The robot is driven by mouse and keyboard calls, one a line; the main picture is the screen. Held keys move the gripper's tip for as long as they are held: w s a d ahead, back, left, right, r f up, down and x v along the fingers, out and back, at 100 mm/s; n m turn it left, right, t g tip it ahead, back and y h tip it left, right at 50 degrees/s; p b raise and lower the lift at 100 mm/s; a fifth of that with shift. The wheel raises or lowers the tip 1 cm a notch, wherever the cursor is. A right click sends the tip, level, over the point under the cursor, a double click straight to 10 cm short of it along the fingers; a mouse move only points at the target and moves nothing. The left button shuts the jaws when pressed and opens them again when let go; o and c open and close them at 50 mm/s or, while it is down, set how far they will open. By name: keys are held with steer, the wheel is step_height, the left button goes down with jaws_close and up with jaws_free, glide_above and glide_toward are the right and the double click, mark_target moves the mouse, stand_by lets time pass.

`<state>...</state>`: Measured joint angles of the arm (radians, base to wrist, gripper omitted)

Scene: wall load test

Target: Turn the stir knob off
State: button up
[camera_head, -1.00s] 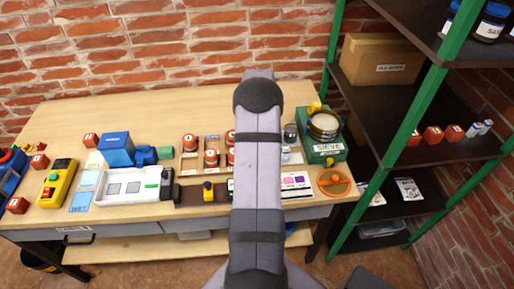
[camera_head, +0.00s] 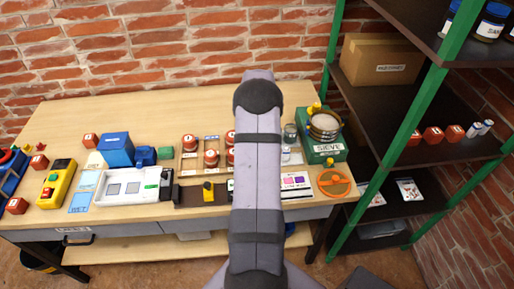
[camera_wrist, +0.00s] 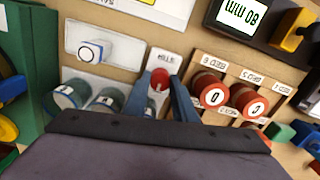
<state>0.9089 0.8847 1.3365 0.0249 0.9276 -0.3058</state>
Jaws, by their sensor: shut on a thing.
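The stir knob (camera_wrist: 160,77) is red and sits on a small white plate with an upside-down STIR label (camera_wrist: 167,59) in the wrist view. My gripper (camera_wrist: 159,86) has its two blue-grey fingers on either side of the knob and is shut on it. The lower part of the knob is hidden between the fingers. In the head view my arm covers the knob and the gripper, so neither shows there.
In the wrist view, red-topped jars (camera_wrist: 213,95) stand in a wooden rack close to the right of the fingers. Grey-lidded jars (camera_wrist: 72,95) stand to the left. A green sieve machine (camera_head: 328,148) stands right of my arm.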

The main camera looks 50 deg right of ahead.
steer(key=shift+r, duration=0.1)
steer(key=o, duration=1)
steer(key=shift+o, duration=0.2)
steer(key=shift+r, duration=0.1)
steer(key=shift+d+r+b, duration=0.1)
steer(key=shift+r+b, duration=0.85)
steer(key=shift+r, duration=2.6)
steer(key=w+a+n, duration=0.1)
steer(key=a, duration=0.6)
steer(key=w+a+r+n, duration=0.1)
steer(key=a, duration=0.7)
steer(key=w+a+r+n, duration=0.1)
steer(key=a, duration=0.7)
steer(key=shift+a+r+n, duration=0.15)
steer(key=shift+a+n, duration=0.05)
steer(key=shift+n, duration=0.1)
steer(key=s+a+f+n, duration=0.2)
steer(key=s+a+n, duration=0.1)
steer(key=s+a, duration=1)
steer(key=a, duration=0.4)
steer(key=shift+f, duration=0.4)
